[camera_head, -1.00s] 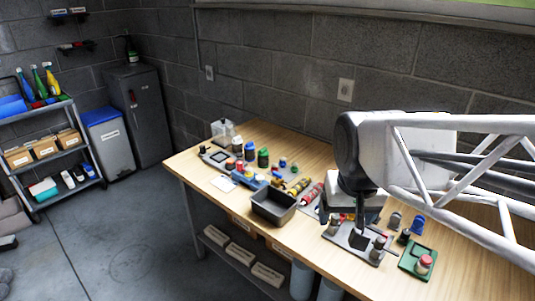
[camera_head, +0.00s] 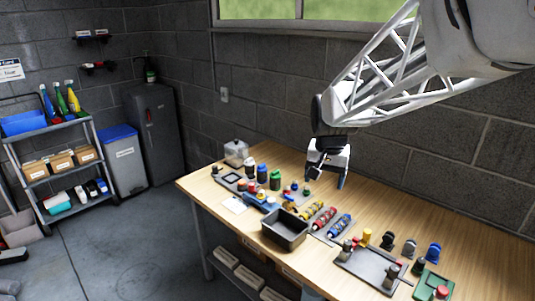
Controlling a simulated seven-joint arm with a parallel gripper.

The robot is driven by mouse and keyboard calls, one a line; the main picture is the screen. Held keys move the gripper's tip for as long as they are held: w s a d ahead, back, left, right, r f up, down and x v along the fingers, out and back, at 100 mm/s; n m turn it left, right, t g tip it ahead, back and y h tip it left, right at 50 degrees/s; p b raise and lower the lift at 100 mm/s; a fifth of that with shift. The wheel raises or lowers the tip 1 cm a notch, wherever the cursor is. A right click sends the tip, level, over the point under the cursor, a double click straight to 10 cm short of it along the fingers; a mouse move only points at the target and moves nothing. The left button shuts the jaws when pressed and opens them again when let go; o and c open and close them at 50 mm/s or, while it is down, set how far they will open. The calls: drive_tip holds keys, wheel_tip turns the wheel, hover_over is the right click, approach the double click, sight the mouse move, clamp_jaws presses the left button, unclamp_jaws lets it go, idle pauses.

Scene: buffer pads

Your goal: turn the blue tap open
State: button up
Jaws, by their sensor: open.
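My gripper (camera_head: 325,180) hangs above the back of the wooden bench, its fingers apart and empty. Below and left of it stands a cluster of small coloured pieces, with a small blue piece (camera_head: 294,187) near red and green ones. This blue piece may be the blue tap, but it is too small to tell its shape or handle position. Another blue piece (camera_head: 433,252) with a rounded top stands at the right of the bench, beside similar grey and black ones. My gripper appears apart from all of these.
A dark open bin (camera_head: 286,233) sits at the bench's front edge. Red, yellow and blue rolls lie right of it. A grey tray (camera_head: 368,272) and a green pad (camera_head: 432,284) are at the right. The back right bench is fairly clear.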

drive_tip(key=w+a+f+m, duration=0.1)
drive_tip(key=w+f, duration=0.3)
drive_tip(key=w, duration=0.5)
drive_tip(key=w+a+f+m, duration=0.1)
drive_tip(key=w+f, duration=0.3)
drive_tip(key=w, duration=0.4)
drive_tip(key=m+g, duration=0.1)
drive_tip(key=m, duration=0.2)
hover_over(289, 196)
drive_tip(key=f, duration=1.3)
drive_tip(key=shift+s+d+f, duration=0.1)
drive_tip(key=shift+s+f, duration=0.2)
drive_tip(key=shift+w+f, duration=0.2)
drive_tip(key=shift+f, duration=0.05)
drive_tip(key=shift+f, duration=0.1)
drive_tip(key=shift+f, duration=3.8)
drive_tip(key=c, duration=0.9)
drive_tip(key=shift+c, duration=0.2)
